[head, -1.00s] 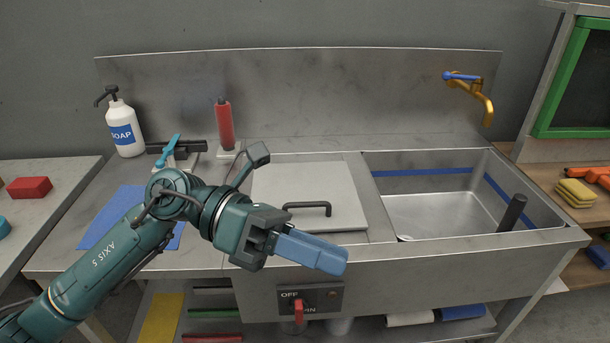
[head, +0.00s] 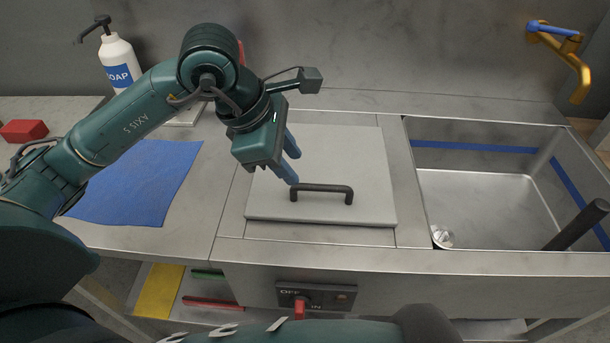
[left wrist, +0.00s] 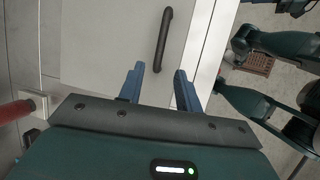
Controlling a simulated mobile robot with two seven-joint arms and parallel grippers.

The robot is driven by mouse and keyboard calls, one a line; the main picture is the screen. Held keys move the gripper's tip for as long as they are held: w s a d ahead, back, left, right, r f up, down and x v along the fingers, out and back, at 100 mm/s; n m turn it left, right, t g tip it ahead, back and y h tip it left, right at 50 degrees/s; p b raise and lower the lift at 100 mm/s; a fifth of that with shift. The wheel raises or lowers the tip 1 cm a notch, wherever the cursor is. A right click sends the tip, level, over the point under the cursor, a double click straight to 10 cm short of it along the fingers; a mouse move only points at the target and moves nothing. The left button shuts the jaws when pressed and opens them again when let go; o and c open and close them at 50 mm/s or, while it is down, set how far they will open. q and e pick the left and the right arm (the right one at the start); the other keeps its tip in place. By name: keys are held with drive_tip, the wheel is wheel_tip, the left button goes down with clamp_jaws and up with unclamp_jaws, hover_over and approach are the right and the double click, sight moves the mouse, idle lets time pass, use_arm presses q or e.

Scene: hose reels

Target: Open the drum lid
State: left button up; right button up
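The drum lid (head: 335,165) is a pale grey square panel lying flat and closed in the counter. Its black bar handle (head: 330,188) runs left to right near the front edge. My left gripper (head: 293,167) is over the lid, its blue fingers pointing down near the handle's left end. The handle (left wrist: 163,38) shows there just beyond the fingertips, on the lid (left wrist: 115,35). I cannot tell whether a finger touches the handle. My right gripper is not in view.
A switch panel with a red lever (head: 300,308) is on the front. A blue cloth (head: 135,185) and soap bottle (head: 118,60) are left.

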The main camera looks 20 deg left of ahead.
sight(310, 185)
use_arm(q)
drive_tip(key=x, duration=0.6)
drive_tip(key=shift+w+f, duration=0.1)
clamp_jaws()
idle(0.5)
